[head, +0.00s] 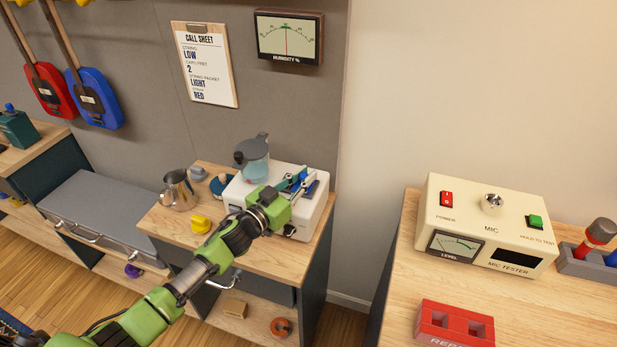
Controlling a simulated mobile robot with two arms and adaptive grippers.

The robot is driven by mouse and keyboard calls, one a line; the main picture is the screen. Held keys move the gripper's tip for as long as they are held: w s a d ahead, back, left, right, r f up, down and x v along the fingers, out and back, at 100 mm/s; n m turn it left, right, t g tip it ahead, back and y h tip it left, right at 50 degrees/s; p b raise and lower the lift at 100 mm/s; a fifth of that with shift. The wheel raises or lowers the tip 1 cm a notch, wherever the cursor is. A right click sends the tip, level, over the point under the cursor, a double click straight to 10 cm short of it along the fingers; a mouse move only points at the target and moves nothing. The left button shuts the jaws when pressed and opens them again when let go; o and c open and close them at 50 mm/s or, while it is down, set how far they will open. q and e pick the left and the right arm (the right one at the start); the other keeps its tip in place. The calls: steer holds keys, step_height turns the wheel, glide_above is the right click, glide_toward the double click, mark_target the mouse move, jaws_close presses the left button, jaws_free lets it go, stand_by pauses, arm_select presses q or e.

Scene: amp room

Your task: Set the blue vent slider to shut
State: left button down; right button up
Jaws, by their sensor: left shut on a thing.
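A white box-shaped unit (312,212) with a clear blue-tinted tank (255,160) stands on a small wooden cabinet. The blue vent slider (310,188) is on the right part of its top, mostly hidden by my fingers. My left gripper (300,183) reaches over the unit from the front left and is shut on the blue slider. The slider's exact setting and any markings beside it are hidden or too small to read. My right gripper is not in view.
A metal pitcher (179,190), a yellow item (201,224) and a small blue item (219,184) stand left of the unit. A humidity meter (289,37) and a call sheet (205,64) hang behind. A mic tester (490,226) sits on the separate right table.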

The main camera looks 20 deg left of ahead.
arm_select(q)
steer(key=a, duration=0.4)
steer(key=shift+w+a, duration=0.1)
steer(key=shift+a, duration=0.1)
steer(key=c, duration=2.1)
jaws_free()
steer(key=shift+o, duration=0.7)
steer(key=shift+a, duration=0.15)
